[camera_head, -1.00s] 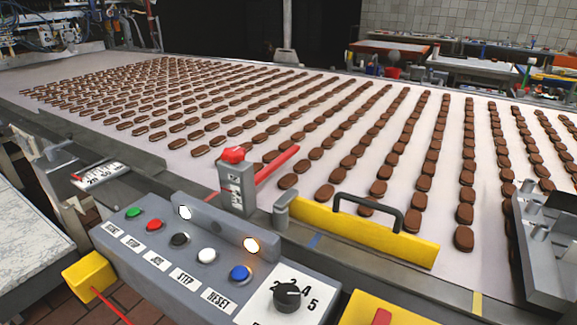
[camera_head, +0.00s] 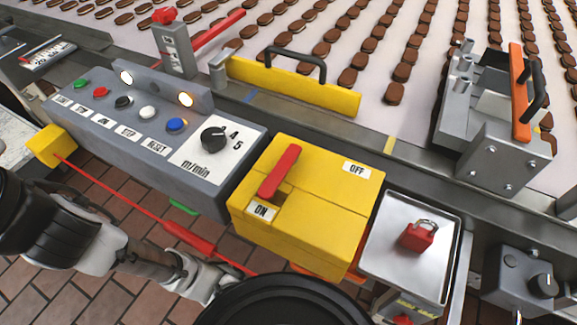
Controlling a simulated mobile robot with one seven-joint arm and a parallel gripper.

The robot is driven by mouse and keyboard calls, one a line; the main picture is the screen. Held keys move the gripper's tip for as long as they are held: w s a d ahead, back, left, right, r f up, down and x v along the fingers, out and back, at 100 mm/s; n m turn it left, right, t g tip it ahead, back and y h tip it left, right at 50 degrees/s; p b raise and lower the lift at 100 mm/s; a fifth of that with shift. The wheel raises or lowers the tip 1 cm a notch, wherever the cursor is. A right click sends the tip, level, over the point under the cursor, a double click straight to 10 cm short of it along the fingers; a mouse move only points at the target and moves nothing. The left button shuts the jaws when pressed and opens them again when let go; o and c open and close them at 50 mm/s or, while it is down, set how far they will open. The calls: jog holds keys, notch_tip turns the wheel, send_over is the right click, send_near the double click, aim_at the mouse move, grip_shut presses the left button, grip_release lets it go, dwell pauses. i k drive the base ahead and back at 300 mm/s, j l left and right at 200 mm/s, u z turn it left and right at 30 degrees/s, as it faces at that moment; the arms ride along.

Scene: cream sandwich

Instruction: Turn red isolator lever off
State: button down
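The red isolator lever (camera_head: 279,172) sits on top of a yellow box (camera_head: 320,210) near the middle of the view. It slants from a dark slot by the ON label (camera_head: 263,211) up toward the back of the box. The OFF label (camera_head: 356,168) is at the box's right rear, apart from the lever. Part of my arm shows at the lower left, below the grey control panel, and does not touch the lever. My gripper cannot be made out.
The grey control panel (camera_head: 150,135) with buttons and a dial stands left of the yellow box. A metal tray (camera_head: 385,250) with a red padlock (camera_head: 418,236) is on the right. A red cord (camera_head: 120,190) runs below the panel. The conveyor (camera_head: 395,125) lies behind.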

aim_at(266, 191)
jog(key=j+z, duration=0.1)
jog(key=j, duration=0.3)
jog(key=k+j+z, duration=0.15)
jog(key=j, duration=0.2)
jog(key=j+z, duration=0.1)
jog(key=j, duration=0.3)
jog(key=k+j+z, duration=0.1)
jog(key=j, duration=0.25)
jog(key=k, duration=0.05)
